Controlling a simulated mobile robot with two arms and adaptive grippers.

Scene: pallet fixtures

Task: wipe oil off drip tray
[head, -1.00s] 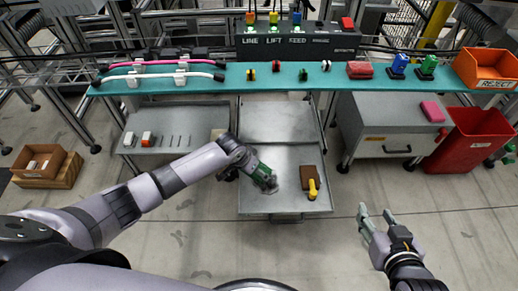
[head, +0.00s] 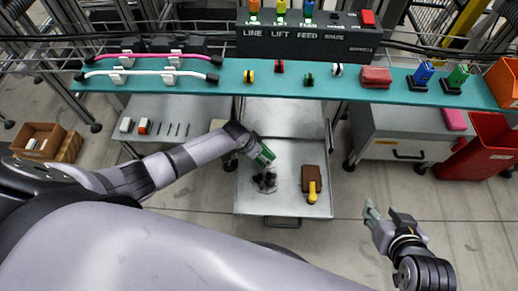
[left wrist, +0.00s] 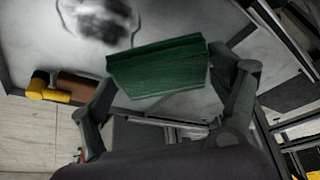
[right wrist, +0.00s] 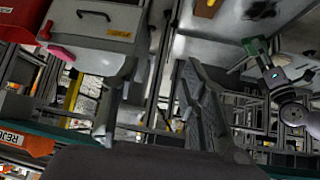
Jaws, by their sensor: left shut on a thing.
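The drip tray (head: 282,208) is a grey metal tray on the low cart in the middle of the head view. A dark, smeared oil patch (head: 265,182) lies on its left part; the patch also shows in the left wrist view (left wrist: 103,20). My left gripper (head: 255,150) is shut on a green pad (head: 264,156), just behind the patch; the pad is clear in the left wrist view (left wrist: 158,68). I cannot tell whether the pad touches the tray. My right gripper (head: 385,214) is open and empty over the floor, right of the tray.
A brown block with a yellow handle (head: 312,186) lies on the tray's right side. A teal shelf (head: 215,86) with switches and a control box (head: 300,40) spans behind. A grey drawer cabinet (head: 400,150) and red bin (head: 480,150) stand right. Floor in front is clear.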

